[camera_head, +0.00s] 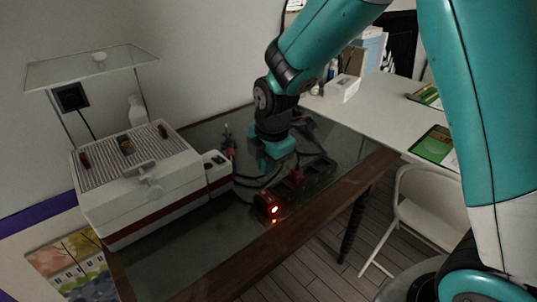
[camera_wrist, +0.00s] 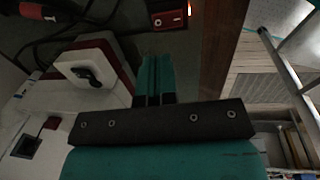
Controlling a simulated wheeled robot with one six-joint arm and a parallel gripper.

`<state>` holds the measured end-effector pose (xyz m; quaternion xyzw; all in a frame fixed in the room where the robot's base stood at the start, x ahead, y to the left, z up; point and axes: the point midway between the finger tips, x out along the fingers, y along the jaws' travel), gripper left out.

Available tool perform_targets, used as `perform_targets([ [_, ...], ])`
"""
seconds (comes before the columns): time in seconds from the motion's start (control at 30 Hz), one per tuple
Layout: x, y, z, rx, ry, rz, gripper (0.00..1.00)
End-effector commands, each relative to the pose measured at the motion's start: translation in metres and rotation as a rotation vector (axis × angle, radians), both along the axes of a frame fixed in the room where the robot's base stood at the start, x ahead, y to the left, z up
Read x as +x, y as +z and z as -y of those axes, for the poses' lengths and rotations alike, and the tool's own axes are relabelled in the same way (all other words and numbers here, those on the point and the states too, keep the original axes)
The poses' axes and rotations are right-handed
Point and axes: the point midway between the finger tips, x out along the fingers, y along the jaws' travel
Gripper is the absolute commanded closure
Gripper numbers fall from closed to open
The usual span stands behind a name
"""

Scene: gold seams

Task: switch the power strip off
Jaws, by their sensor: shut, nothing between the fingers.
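The dark power strip (camera_head: 293,187) lies on the glass-topped table, near its wooden front edge. Its red switch end (camera_head: 268,204) faces the near side, with an orange-red light glowing there. In the wrist view the red rocker switch (camera_wrist: 168,19) is at the top, with a bright light at its right edge. My gripper (camera_head: 266,170) is above the table behind the switch end. In the wrist view the teal fingers of my gripper (camera_wrist: 155,60) are together and empty, pointing toward the switch with a visible gap in the picture. I cannot tell the exact height.
A white machine (camera_head: 140,190) with a red stripe and a ribbed top stands at the left of the table. Dark cables (camera_head: 240,178) run behind the strip. A white folding chair (camera_head: 415,215) and a white table (camera_head: 385,105) are at the right.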

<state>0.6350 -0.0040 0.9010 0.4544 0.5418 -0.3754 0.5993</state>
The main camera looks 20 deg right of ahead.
Motion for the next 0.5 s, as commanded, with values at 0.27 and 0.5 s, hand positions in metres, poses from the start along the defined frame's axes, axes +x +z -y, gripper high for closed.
perform_targets([
  [0.27,0.007,-0.057,-0.004,-0.001,0.001,-0.002,1.00],
  [0.5,0.010,-0.079,-0.005,0.000,0.001,0.000,1.00],
])
